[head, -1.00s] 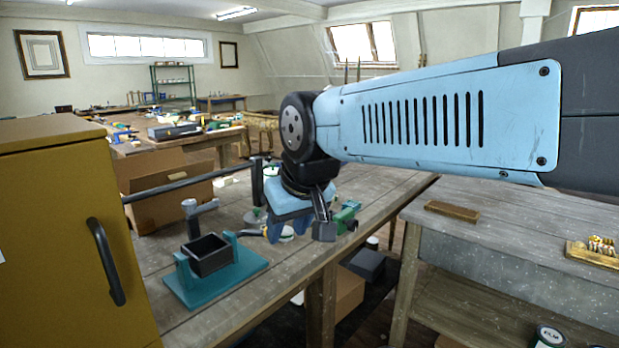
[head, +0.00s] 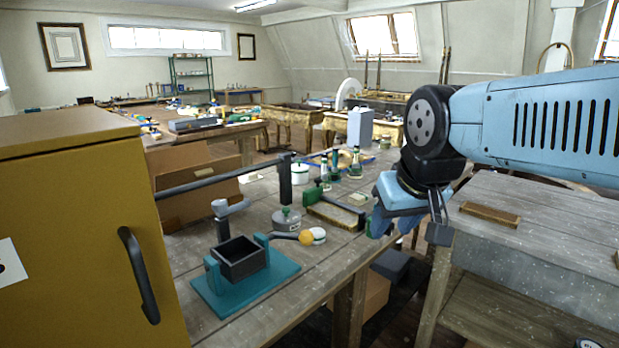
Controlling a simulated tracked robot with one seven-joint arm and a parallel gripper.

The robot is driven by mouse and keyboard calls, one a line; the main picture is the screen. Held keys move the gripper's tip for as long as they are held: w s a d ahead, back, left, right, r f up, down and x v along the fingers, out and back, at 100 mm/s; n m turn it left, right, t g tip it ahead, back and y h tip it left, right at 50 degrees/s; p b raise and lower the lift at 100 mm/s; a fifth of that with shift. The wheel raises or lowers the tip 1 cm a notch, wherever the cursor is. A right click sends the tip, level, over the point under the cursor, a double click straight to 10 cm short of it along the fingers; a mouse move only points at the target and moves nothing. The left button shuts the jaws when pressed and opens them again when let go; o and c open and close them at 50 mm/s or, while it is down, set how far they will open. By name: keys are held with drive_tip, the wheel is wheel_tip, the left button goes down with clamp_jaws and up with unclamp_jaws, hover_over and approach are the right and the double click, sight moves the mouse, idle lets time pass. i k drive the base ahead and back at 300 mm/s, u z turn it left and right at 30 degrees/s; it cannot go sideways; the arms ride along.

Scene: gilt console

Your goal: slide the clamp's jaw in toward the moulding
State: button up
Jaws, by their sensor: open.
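A green clamp (head: 316,196) lies at the right edge of the grey plank workbench (head: 235,318), with a narrow strip, seemingly the moulding (head: 337,214), running alongside it. A green piece at its right end is partly hidden behind my gripper, so the jaw's gap from the moulding cannot be told. My gripper (head: 391,222) points down just right of the clamp, near the bench's edge. Its blue fingers are open, with nothing seen between them. Whether they touch the clamp cannot be told.
A teal stand with a dark box (head: 240,258), a grey weight (head: 287,219) and several bottles share the workbench. A yellow cabinet (head: 80,240) stands at left. A grey side table (head: 540,245) with a wooden block (head: 490,214) is at right, across a gap.

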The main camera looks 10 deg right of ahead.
sight(311, 196)
drive_tip(key=z, duration=0.1)
drive_tip(key=i, duration=1)
drive_tip(key=u, duration=0.1)
